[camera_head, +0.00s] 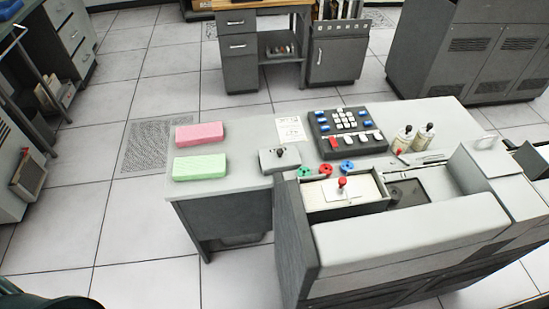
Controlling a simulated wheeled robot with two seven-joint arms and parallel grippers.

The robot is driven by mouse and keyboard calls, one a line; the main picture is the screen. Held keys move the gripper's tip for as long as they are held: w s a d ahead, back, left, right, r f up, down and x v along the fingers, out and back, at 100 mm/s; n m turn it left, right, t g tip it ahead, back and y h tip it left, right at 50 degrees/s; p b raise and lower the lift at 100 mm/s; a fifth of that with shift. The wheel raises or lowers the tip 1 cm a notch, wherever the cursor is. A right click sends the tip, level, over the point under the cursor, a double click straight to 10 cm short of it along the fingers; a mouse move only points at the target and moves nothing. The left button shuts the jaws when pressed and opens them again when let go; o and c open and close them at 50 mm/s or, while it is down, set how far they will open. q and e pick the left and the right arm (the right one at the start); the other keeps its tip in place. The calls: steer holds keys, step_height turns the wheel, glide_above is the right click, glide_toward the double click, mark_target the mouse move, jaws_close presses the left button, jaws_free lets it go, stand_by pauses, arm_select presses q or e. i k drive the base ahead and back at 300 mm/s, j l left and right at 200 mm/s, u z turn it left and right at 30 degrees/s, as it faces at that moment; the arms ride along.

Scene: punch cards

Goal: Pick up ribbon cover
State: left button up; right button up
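No part is clearly marked as the ribbon cover. A small grey cover-like piece with a black knob (280,158) lies on the desk, left of the keypad. A pale plate with a red knob (343,193) sits in the open top of the grey machine (410,235). I cannot tell which of these is the ribbon cover. Beside the pale plate is a dark open recess (407,195). Neither of my grippers is in view.
Tiled floor left of the desk is clear.

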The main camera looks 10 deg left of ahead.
mark_target(284, 159)
steer(key=j+z, duration=0.2)
steer(key=j, duration=0.15)
steer(key=k+j+z, duration=0.2)
steer(key=j, duration=0.2)
steer(key=j+z, duration=0.2)
steer(key=j, duration=0.15)
steer(key=k+j+z, duration=0.2)
steer(key=j, duration=0.15)
steer(key=j+z, duration=0.25)
steer(key=k+j, duration=0.05)
steer(key=j, duration=0.05)
